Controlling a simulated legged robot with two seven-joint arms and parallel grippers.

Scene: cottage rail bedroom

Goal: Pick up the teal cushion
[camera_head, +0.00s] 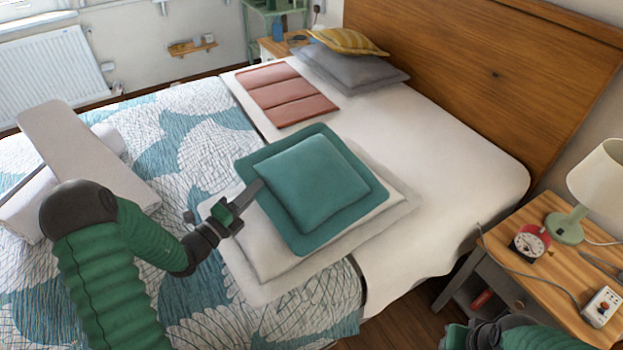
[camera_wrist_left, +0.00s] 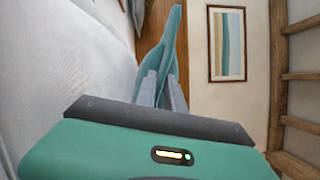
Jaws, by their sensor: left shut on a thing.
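The teal cushion (camera_head: 312,180), square with a flat flange around a raised middle, shows over a stack of pale pillows on the bed. My left gripper (camera_head: 252,193) is shut on its left edge. In the left wrist view the teal cushion (camera_wrist_left: 172,45) shows edge-on between the two grey fingers of the left gripper (camera_wrist_left: 160,92). I cannot tell whether its underside touches the pillows. Part of my right arm shows at the bottom right of the head view; its fingertips are out of sight.
The pale pillows (camera_head: 268,268) lie under the cushion. A salmon folded cloth (camera_head: 287,93) and grey and yellow pillows lie farther back. A nightstand (camera_head: 545,262) with a lamp (camera_head: 598,180), a red clock (camera_head: 529,243) and a socket block (camera_head: 601,306) stands at right, by my right arm.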

